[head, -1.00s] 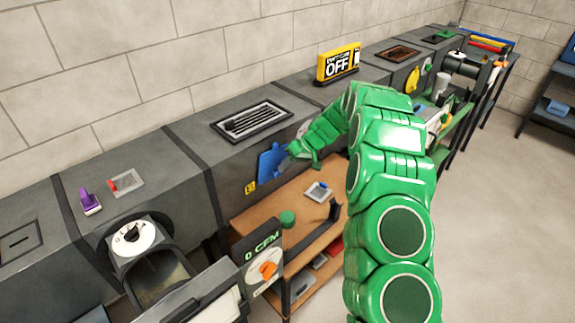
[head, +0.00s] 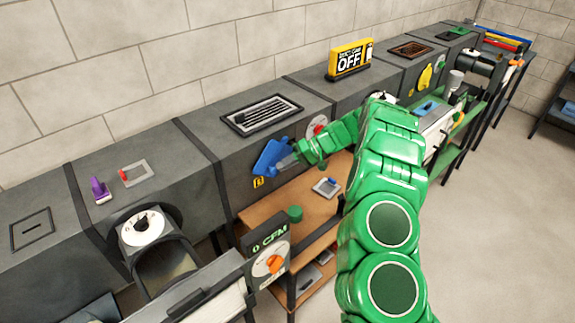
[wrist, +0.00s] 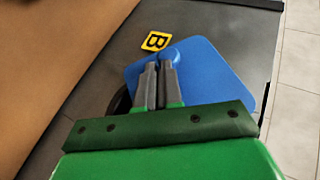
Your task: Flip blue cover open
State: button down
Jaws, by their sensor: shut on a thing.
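The blue cover (head: 268,158) is a flat, rounded plate on the front face of the dark duct, beside a yellow label marked B (head: 258,183). It sits tilted on that face. In the wrist view the cover (wrist: 215,78) spreads to the right of my fingers, with a round blue knob (wrist: 169,54) at its upper left. My gripper (wrist: 160,72) is shut on the knob, its fingertips reaching it. In the head view my gripper (head: 288,161) touches the cover's right side. A dark rounded edge shows left of the cover in the wrist view; what lies behind is mostly hidden.
A wooden shelf (head: 270,216) stands below the duct, with a green cylinder (head: 295,213) and a small grey device (head: 326,187) on it. A red and white dial (head: 317,126) is right of the cover. A vent grille (head: 262,114) lies on top. Open floor is at right.

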jog(key=shift+s+a+r+g+y, duration=0.15)
jog(key=shift+s+a+g+y, duration=0.1)
jog(key=shift+s+a, duration=0.2)
jog(key=shift+s+a+r+g+y, duration=0.15)
jog(key=shift+s+a+g+y, duration=0.1)
jog(key=shift+s+a, duration=0.2)
jog(key=shift+s+a+r, duration=0.4)
jog(key=shift+s+r, duration=0.05)
jog(key=shift+r, duration=0.1)
jog(key=shift+s+a+r, duration=0.35)
jog(key=shift+s+r, duration=0.1)
jog(key=shift+r, duration=0.1)
jog(key=shift+w+d+r, duration=0.15)
jog(key=shift+w+r, duration=0.1)
jog(key=shift+r, duration=0.95)
